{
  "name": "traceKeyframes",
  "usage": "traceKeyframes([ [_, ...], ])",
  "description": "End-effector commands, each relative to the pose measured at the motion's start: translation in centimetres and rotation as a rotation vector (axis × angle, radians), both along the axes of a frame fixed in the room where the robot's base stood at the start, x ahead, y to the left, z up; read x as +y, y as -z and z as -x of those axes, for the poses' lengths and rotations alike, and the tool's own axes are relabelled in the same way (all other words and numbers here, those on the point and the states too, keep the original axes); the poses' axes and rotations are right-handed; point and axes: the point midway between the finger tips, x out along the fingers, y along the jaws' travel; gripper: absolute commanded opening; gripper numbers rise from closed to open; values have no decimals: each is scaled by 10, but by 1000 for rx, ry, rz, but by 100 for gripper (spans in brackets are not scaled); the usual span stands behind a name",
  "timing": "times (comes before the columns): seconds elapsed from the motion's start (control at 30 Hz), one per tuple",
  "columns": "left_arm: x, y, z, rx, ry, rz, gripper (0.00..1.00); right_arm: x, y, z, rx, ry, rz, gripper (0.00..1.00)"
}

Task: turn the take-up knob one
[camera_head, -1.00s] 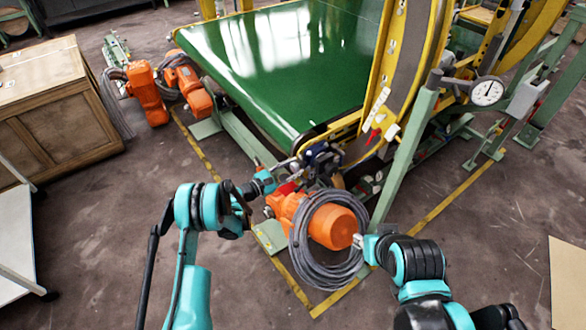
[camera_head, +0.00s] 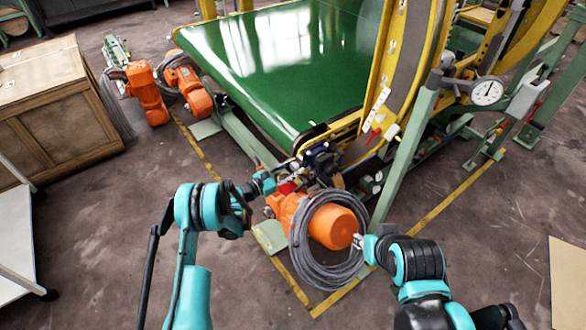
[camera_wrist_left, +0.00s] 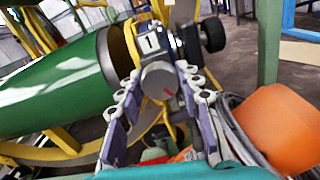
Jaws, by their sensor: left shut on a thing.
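The take-up knob one (camera_wrist_left: 160,80) is a round grey knob with a red mark on its face, below a white plate with the number 1 (camera_wrist_left: 151,42) in the left wrist view. My left gripper (camera_wrist_left: 158,88) has its two fingers on either side of the knob and is shut on it. In the head view my left gripper (camera_head: 300,168) reaches the dark fittings at the near corner of the green belt, and the knob is too small to make out there. My right gripper (camera_head: 360,241) is beside the orange motor and coiled cable; its fingers are too small to judge.
The orange motor (camera_head: 332,226) with a grey cable coil (camera_head: 300,252) stands below the belt corner, close to both arms. The green belt (camera_head: 270,65) and yellow frame lie behind. A wooden crate (camera_head: 60,140) is at left. Open floor lies in front.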

Motion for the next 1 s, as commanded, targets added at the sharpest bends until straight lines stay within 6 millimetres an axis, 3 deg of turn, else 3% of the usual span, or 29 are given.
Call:
traceKeyframes([
  [0.03,0,1,0,0,1,-2,6,0,0,0,0,0,0,33],
  [0.07,0,1,0,0,1,-3,40,0,0,0,0,0,0,33],
  [0.13,0,1,0,-1,1,-2,57,0,0,0,0,0,0,33],
  [0.57,10,0,6,0,-1,-1,57,0,0,0,0,0,0,33],
  [1.0,81,1,58,0,-3,-1,57,0,0,0,0,0,0,33],
])
